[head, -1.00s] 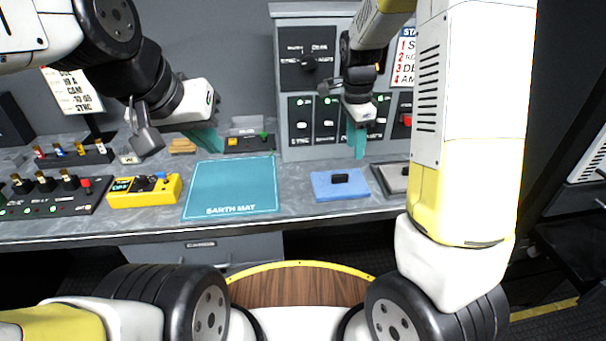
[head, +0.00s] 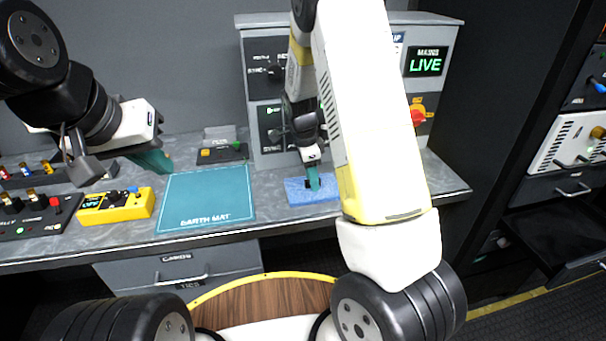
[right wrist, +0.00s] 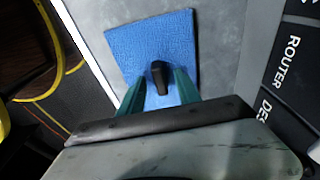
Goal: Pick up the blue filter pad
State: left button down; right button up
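The blue filter pad (head: 297,193) lies flat on the grey counter, to the right of the teal earth mat (head: 205,198). In the right wrist view the pad (right wrist: 130,45) has a black knob (right wrist: 159,76) standing up from it. My right gripper (head: 313,181) is over the pad, pointing down. In the right wrist view its teal fingers (right wrist: 159,90) are apart, one on each side of the knob, with a gap showing. My left gripper (head: 154,161) hangs above the counter behind the mat, away from the pad; its finger gap does not show.
A yellow meter (head: 116,206) and a black switch panel (head: 35,217) sit left of the mat. A grey control cabinet (head: 440,50) stands behind the pad. My right forearm hides the counter just right of the pad.

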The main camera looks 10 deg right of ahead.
jog(key=shift+c, duration=0.4)
grip_shut()
jog(key=shift+r, duration=0.1)
